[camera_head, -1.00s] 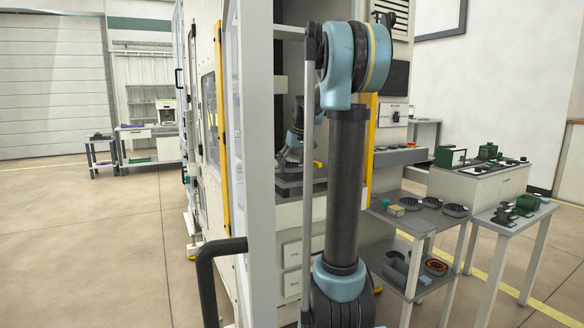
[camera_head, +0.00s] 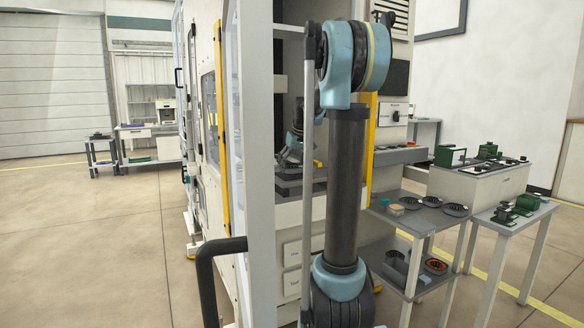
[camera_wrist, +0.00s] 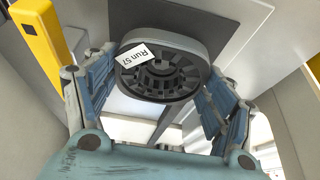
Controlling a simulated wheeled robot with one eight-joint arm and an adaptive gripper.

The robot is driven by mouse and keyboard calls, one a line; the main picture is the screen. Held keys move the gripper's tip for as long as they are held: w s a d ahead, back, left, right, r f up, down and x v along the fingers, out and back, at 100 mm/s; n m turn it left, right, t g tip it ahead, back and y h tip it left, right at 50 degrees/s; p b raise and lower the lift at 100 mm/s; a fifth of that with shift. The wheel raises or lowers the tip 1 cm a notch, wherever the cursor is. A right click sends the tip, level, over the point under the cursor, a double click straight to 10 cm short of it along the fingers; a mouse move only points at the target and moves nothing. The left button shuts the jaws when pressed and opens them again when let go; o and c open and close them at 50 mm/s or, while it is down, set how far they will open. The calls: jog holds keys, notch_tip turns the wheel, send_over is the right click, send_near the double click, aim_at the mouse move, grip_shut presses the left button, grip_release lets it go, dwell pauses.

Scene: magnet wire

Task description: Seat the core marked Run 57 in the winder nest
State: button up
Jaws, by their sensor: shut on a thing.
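The core marked Run 57 (camera_wrist: 160,82) is a grey ring with dark slots inside and a white "Run 57" label on its rim, seen in the wrist view. My gripper (camera_wrist: 160,66) has its blue fingers on either side of the core and is shut on it. In the head view my gripper (camera_head: 291,152) is inside the machine opening, above a dark grey block (camera_head: 289,187). A dark grey plate (camera_wrist: 225,32) shows behind the core in the wrist view. I cannot make out the nest itself, nor whether the core touches anything below.
A yellow post (camera_wrist: 42,40) stands close to the left finger in the wrist view. The machine's pale door frame (camera_head: 252,130) and black handle (camera_head: 205,275) are near my arm. A shelf cart (camera_head: 425,219) with other cores and a table (camera_head: 510,222) with green fixtures stand right.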

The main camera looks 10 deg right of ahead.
jog(key=shift+f, duration=0.55)
jog(key=o, duration=1.7)
jog(key=shift+c, duration=0.2)
jog(key=shift+v, duration=2.5)
jog(key=v, duration=1.2)
